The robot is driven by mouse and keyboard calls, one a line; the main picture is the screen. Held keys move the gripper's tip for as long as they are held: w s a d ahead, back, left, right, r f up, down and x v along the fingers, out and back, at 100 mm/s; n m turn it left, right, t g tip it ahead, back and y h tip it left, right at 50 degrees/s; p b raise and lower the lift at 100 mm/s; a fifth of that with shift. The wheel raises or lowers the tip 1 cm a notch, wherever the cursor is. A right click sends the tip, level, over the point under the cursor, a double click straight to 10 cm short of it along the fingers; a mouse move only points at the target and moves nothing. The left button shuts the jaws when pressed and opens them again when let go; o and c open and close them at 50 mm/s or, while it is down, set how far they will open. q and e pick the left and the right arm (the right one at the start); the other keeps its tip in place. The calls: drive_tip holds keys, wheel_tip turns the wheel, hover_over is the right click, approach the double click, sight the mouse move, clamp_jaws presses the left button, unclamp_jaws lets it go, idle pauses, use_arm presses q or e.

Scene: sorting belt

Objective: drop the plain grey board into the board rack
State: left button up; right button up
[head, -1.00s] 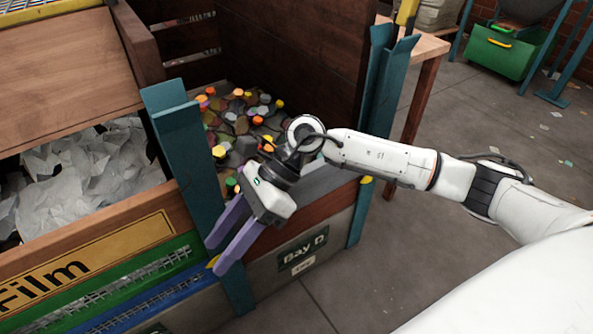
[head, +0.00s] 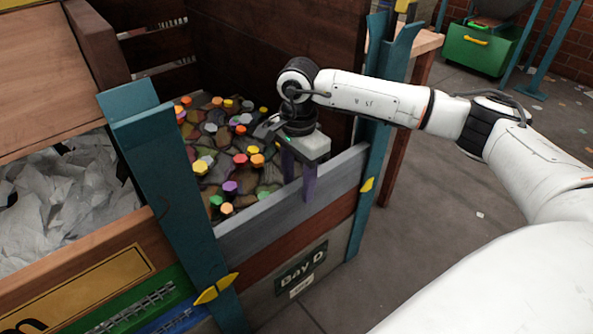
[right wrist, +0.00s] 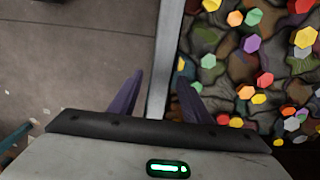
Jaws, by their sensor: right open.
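The plain grey board (head: 268,212) is the top board in the front wall of Bay D, lying between two teal posts above a red-brown board. It shows edge-on as a narrow strip in the right wrist view (right wrist: 166,45). My right gripper (head: 298,190) points down over it, open, with one purple finger on the near side and one on the far side. In the right wrist view the fingers (right wrist: 160,80) stand apart on either side of the board. I cannot identify the board rack for certain. My left gripper is not in view.
Behind the board, the bay holds dark lumps and colored hexagonal caps (head: 230,187). Teal posts (head: 165,180) with yellow latches (head: 215,289) flank the boards. A bin of crumpled white film (head: 70,195) stands at left. Open floor (head: 440,240) lies at right.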

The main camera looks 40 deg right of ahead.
sight(298, 200)
wheel_tip(298, 200, down, 5)
drive_tip(key=shift+s+r+b, duration=0.1)
drive_tip(key=shift+r+b, duration=0.05)
drive_tip(key=shift+b, duration=0.45)
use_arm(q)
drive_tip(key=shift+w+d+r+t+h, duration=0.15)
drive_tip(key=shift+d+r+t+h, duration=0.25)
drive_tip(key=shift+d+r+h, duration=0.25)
use_arm(e)
drive_tip(key=shift+f, duration=0.65)
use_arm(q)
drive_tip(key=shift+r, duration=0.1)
use_arm(e)
drive_tip(key=shift+c, duration=0.2)
clamp_jaws()
drive_tip(key=c, duration=0.9)
unclamp_jaws()
clamp_jaws()
